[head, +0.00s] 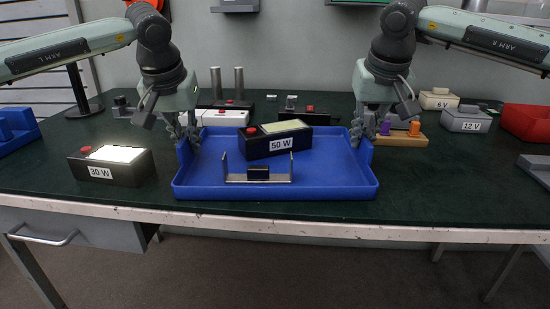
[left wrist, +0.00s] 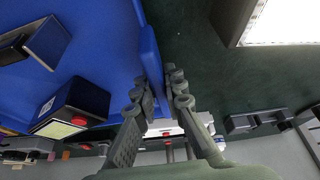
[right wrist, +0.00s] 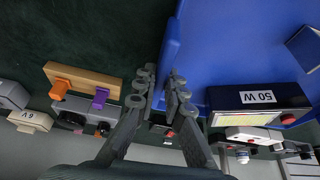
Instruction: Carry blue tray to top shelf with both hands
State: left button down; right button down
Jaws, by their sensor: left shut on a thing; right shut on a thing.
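The blue tray (head: 320,188) rests on the green-topped table near its front edge. It holds a black 50 W floodlight housing (head: 275,141) and a metal bracket with a dark block (head: 258,174). My left gripper (head: 185,138) is shut on the tray's left wall; that wall also shows between the fingers in the left wrist view (left wrist: 150,60). My right gripper (head: 362,135) is shut on the tray's right wall, which shows in the right wrist view (right wrist: 171,50). The top shelf cannot be made out for sure.
A lit 30 W housing (head: 110,166) stands left of the tray. Behind the tray are a white box (head: 222,117) and two metal cylinders (head: 227,83). A wooden block with knobs (head: 400,138) is right of it, then a 12 V box (head: 466,119) and a red bin (head: 527,122).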

pick_arm(q)
jog(key=shift+r, duration=0.15)
pick_arm(e)
jog(key=shift+r, duration=0.15)
